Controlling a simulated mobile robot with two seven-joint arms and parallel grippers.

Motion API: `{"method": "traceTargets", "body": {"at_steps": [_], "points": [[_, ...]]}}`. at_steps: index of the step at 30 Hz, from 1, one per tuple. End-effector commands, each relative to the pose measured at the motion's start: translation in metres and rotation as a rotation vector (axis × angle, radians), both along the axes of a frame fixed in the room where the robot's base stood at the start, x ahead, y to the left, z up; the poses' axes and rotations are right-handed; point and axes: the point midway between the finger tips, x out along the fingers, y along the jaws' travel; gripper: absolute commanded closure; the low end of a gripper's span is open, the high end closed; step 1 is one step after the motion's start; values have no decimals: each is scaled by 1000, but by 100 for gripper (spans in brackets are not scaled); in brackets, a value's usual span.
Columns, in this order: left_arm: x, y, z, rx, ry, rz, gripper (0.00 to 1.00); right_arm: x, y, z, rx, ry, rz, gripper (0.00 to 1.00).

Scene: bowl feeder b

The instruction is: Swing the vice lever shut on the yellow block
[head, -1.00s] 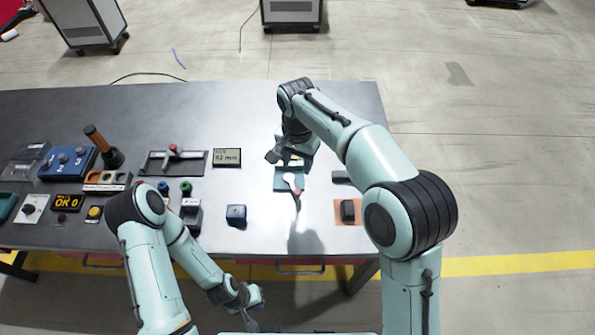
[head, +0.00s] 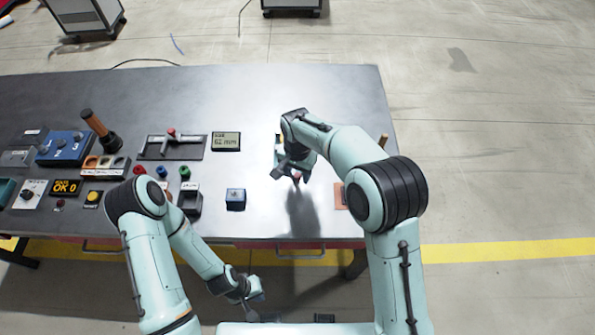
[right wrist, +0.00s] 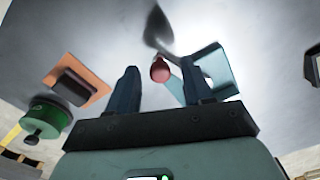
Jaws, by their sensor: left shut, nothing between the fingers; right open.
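The teal vice (right wrist: 212,72) lies right of centre in the right wrist view. In the head view my right arm covers most of it. The lever's pinkish-red ball knob (right wrist: 160,70) shows between the fingertips of my right gripper (right wrist: 159,74), which is open; I cannot tell whether they touch. The knob also shows in the head view (head: 296,176), just by the right gripper (head: 284,170). I cannot make out the yellow block clearly now. My left gripper (head: 251,308) is shut and empty, in front of the table's near edge.
An orange pad with a dark block (right wrist: 78,85) lies left of the right gripper in the wrist view, with a green round part (right wrist: 45,120) beyond. A blue block (head: 236,199) and a display (head: 226,141) stand left of the vice. The table's back (head: 230,90) is clear.

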Motion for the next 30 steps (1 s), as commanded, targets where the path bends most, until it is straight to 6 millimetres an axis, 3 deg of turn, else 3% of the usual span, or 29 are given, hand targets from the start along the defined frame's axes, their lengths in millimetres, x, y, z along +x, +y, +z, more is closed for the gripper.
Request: {"method": "traceTargets", "body": {"at_steps": [4, 5, 9, 25, 26, 27, 28, 30], "points": [[0, 0, 0, 0, 0, 0, 100, 0, 0, 0, 0, 0, 0, 49], [0, 0, 0, 0, 0, 0, 100, 0, 0, 0, 0, 0, 0, 56], [0, 0, 0, 0, 0, 0, 100, 0, 0, 0, 0, 0, 0, 100], [1, 0, 1, 0, -1, 0, 100, -2, 7, 1, 2, 0, -79, 100], [1, 0, 1, 0, -1, 0, 100, -2, 7, 1, 2, 0, -79, 69], [1, 0, 1, 0, -1, 0, 100, -2, 7, 1, 2, 0, -79, 56], [1, 0, 1, 0, -1, 0, 100, -2, 7, 1, 2, 0, -79, 49], [1, 0, 1, 0, -1, 0, 100, -2, 7, 1, 2, 0, -79, 49]]}}
